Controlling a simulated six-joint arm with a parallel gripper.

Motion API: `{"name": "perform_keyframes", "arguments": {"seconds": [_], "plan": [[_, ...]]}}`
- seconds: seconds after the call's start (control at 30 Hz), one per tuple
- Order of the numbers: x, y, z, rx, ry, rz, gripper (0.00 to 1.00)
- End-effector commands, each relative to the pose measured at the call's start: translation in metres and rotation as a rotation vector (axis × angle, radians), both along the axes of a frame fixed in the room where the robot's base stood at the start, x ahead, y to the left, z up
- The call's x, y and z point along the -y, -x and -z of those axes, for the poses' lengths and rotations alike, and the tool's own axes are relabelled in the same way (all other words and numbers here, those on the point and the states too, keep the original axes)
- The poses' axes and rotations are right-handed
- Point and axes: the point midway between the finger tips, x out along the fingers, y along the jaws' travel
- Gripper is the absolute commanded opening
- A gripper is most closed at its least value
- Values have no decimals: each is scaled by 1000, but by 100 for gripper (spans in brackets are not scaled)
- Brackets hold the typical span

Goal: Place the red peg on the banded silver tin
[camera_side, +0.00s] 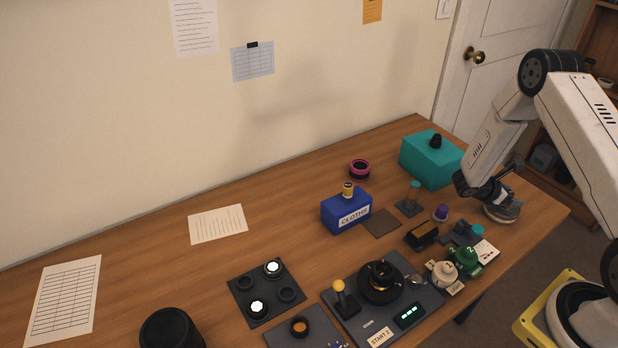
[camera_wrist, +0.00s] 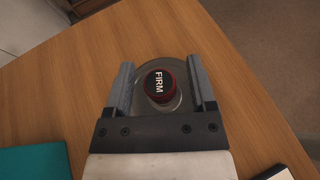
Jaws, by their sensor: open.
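In the wrist view the red peg (camera_wrist: 159,85) shows from above, with a red rim and a dark top lettered FIRM. It is over a round grey object (camera_wrist: 176,103), which looks like the silver tin; whether it rests on it I cannot tell. My gripper (camera_wrist: 162,82) is open, one finger on each side of the peg with gaps visible. In the side view my gripper (camera_side: 492,194) is low over the round grey tin (camera_side: 502,213) near the table's right end. The peg does not show clearly there.
A teal box (camera_side: 425,163) stands behind my gripper. A purple-topped piece (camera_side: 440,213), a dark block (camera_side: 421,235) and green pieces (camera_side: 463,256) stand to the left and front. The blue cloths box (camera_side: 345,213) is farther left. The table edge is close on the right.

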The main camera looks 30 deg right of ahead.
Motion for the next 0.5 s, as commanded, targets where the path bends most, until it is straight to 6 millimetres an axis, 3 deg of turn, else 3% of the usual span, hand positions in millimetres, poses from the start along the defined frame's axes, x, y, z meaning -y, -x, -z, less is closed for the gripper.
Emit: {"name": "perform_keyframes", "arguments": {"seconds": [0.5], "plan": [[-69,-29,-31,0,1,-3,72]]}}
